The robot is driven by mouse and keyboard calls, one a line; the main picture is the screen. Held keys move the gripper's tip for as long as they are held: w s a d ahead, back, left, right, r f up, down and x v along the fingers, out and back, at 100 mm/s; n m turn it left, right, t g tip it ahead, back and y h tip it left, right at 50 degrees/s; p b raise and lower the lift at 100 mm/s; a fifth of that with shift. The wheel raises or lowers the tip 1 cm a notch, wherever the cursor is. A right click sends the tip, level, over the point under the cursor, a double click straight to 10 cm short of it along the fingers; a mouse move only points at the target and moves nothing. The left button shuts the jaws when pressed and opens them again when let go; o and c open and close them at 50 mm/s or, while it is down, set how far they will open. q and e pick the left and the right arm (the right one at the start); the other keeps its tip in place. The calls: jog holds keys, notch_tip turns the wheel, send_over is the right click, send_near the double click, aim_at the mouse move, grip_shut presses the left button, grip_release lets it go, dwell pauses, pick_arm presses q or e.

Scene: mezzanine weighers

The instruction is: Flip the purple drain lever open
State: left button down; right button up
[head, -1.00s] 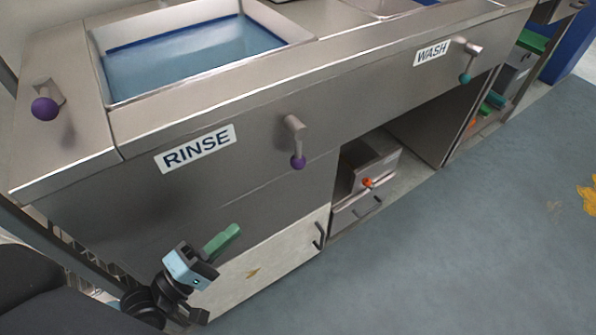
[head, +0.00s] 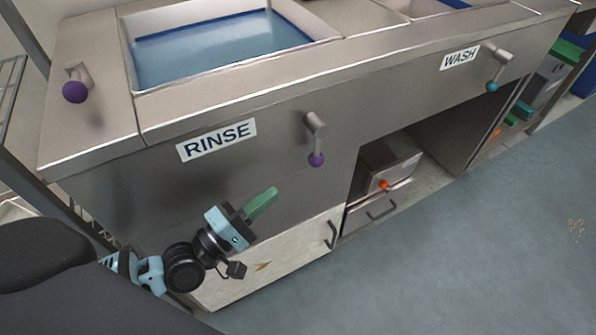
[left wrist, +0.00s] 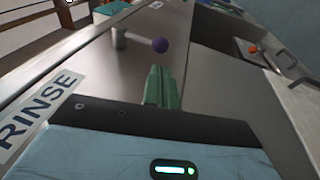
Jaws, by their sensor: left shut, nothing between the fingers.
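The purple drain lever (head: 315,128) is on the steel front panel, right of the RINSE label. Its grey arm hangs down and ends in a purple ball (head: 316,159). My left gripper (head: 274,191) has green fingers, shut and empty. It is below and left of the ball, apart from it, in front of the panel. In the left wrist view the fingertips (left wrist: 160,71) point toward the purple ball (left wrist: 160,45), with a gap between them. The lever's grey mount (left wrist: 117,38) shows left of the ball there. My right gripper is in neither view.
A second purple-knobbed lever (head: 75,92) stands on the counter top at left. A teal-knobbed lever (head: 495,70) is by the WASH label (head: 460,58). The rinse basin (head: 215,45) holds blue water. A cabinet handle (head: 331,234) projects below. Open floor (head: 450,260) lies to the right.

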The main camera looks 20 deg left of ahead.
aim_at(310, 164)
pick_arm(q)
jog(key=x, duration=0.7)
jog(key=shift+w+d+r, duration=0.15)
jog(key=shift+w+d, duration=0.15)
jog(key=shift+w, duration=0.25)
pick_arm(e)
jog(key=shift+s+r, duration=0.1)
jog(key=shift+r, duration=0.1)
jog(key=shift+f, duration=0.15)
